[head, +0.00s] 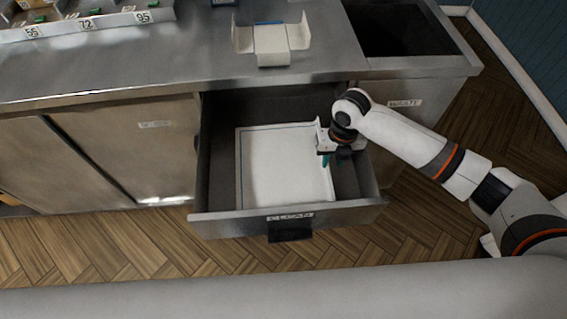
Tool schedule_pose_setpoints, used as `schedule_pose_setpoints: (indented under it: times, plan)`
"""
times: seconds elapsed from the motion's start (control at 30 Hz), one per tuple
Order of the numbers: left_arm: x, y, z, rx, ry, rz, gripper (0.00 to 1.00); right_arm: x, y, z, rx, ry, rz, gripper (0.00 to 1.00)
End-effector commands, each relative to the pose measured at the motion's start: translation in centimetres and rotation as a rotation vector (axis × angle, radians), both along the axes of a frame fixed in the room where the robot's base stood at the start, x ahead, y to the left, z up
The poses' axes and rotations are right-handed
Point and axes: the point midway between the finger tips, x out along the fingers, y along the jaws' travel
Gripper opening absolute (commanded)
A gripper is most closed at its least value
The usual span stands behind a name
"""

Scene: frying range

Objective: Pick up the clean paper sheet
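White paper sheets with a thin blue border line (280,175) lie flat in the open drawer (222,218), whose front carries a "CLEAN" label. I cannot tell how many sheets lie there. My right gripper (325,160) reaches in from the right and is at the right edge of the sheet, inside the drawer. Its fingertips are small and partly hidden, so I cannot tell if they are open or touch the paper. My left gripper is not in view.
A steel counter (180,55) runs above the drawer. On it stand a white folded holder (271,45) and a rack with numbered labels (85,24). A dark recess (400,28) and a cabinet labelled as waste (405,103) are at the right. The wooden floor (110,245) in front is clear.

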Motion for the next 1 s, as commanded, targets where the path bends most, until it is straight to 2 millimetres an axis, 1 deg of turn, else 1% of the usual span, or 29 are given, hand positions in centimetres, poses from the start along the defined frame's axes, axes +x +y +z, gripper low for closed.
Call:
schedule_pose_setpoints:
  times: [0.03, 0.07, 0.1, 0.2, 0.3, 0.47, 0.5, 0.67, 1.0]
  plan:
    - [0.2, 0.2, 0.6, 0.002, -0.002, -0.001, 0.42, -0.2, 0.3, -0.7, 0.001, 0.005, -0.001, 0.29]
    - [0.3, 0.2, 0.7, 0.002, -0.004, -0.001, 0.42, -0.2, 0.4, -1.1, 0.001, 0.005, -0.002, 0.29]
    - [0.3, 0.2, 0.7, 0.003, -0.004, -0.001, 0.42, -0.2, 0.4, -1.8, 0.000, 0.003, -0.002, 0.29]
    - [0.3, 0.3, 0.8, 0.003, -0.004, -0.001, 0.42, -0.2, 0.4, -2.9, 0.000, 0.002, -0.001, 0.29]
    - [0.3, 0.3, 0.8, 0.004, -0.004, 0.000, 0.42, -0.1, 0.5, -3.3, 0.000, 0.000, 0.000, 0.29]
    - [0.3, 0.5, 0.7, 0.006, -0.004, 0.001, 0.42, -0.1, 0.4, -3.3, 0.000, 0.000, 0.000, 0.29]
    - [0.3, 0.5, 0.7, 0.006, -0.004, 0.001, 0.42, -0.1, 0.4, -3.3, 0.000, 0.000, 0.000, 0.27]
    - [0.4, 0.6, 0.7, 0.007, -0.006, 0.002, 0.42, -0.1, 0.4, -3.3, -0.001, 0.000, 0.000, 0.01]
    - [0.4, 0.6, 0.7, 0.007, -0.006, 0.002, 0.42, -0.1, 0.4, -3.3, -0.001, -0.001, 0.000, 0.00]
